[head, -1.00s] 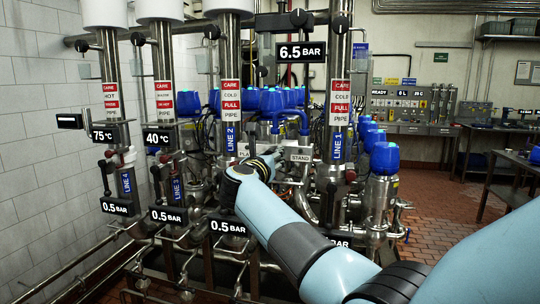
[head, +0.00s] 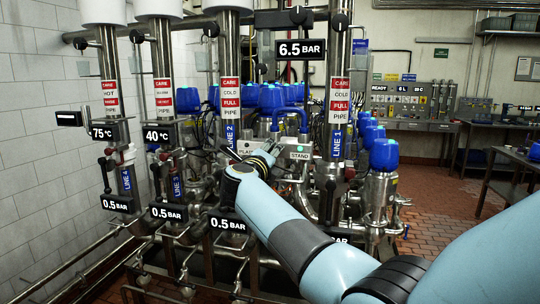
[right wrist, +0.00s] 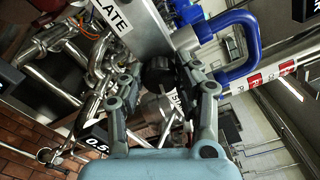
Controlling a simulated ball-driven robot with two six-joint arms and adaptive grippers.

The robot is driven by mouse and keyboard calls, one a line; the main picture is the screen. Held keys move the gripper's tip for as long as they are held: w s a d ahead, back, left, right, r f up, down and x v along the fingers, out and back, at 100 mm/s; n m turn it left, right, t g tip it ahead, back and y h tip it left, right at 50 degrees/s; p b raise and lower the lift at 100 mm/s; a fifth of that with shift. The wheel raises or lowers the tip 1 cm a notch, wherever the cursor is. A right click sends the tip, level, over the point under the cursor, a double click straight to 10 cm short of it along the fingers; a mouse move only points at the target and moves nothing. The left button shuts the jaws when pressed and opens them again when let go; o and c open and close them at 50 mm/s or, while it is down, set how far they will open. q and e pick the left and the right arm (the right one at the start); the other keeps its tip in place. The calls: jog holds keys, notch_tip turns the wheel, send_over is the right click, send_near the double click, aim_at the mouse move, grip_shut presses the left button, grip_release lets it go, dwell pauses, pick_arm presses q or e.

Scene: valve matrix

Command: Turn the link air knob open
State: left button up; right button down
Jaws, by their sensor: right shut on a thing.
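My right gripper (head: 268,152) reaches in at the middle of the head view, beside the sign reading STAND (head: 299,152). In the right wrist view its two fingers (right wrist: 160,92) stand on either side of a dark round knob (right wrist: 158,70) on a grey metal box (right wrist: 150,28). The gripper is shut on this knob. No name for the knob is readable, and the exact finger contact is hard to see. My right forearm hides part of the pipework in the head view. My left gripper is not in view.
A blue curved pipe (right wrist: 245,35) passes close to the right finger. Steel pipes (right wrist: 60,45) crowd the left of the wrist view. Blue valve heads (head: 384,154) stand right of the gripper. The tiled floor (head: 440,225) at right is open.

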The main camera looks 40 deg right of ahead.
jog(key=shift+r+n, duration=0.1)
jog(key=shift+n, duration=1.5)
jog(key=c, duration=0.9)
grip_release()
jog(key=shift+c, duration=0.2)
jog(key=v, duration=0.8)
jog(key=shift+a, duration=0.1)
